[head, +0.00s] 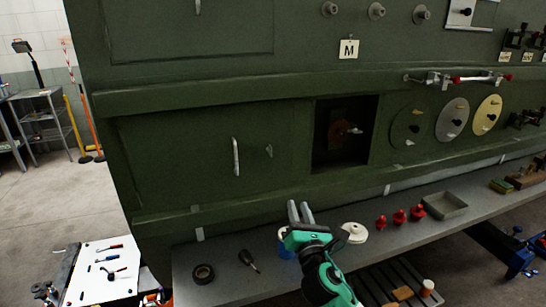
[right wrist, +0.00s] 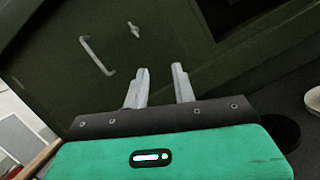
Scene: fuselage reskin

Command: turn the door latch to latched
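The green fuselage door (head: 180,165) carries a pale vertical bar handle (head: 236,156) and, right of it, a small pale latch (head: 269,150). The latch sits tilted against the panel; I cannot tell its setting. In the right wrist view the latch (right wrist: 134,29) is above and beyond my fingers, and the handle (right wrist: 97,56) is left of it. My right gripper (head: 300,212) is below and right of the latch, apart from it. Its two pale fingers also show in the wrist view (right wrist: 161,82), spread with nothing between them. My left gripper is out of view.
A dark open recess (head: 345,135) lies right of the latch. The grey shelf (head: 220,262) below holds a tape roll (head: 203,274), a screwdriver (head: 248,260), a white disc (head: 354,232), red parts (head: 400,217) and a tray (head: 444,206). The space before the door panel is clear.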

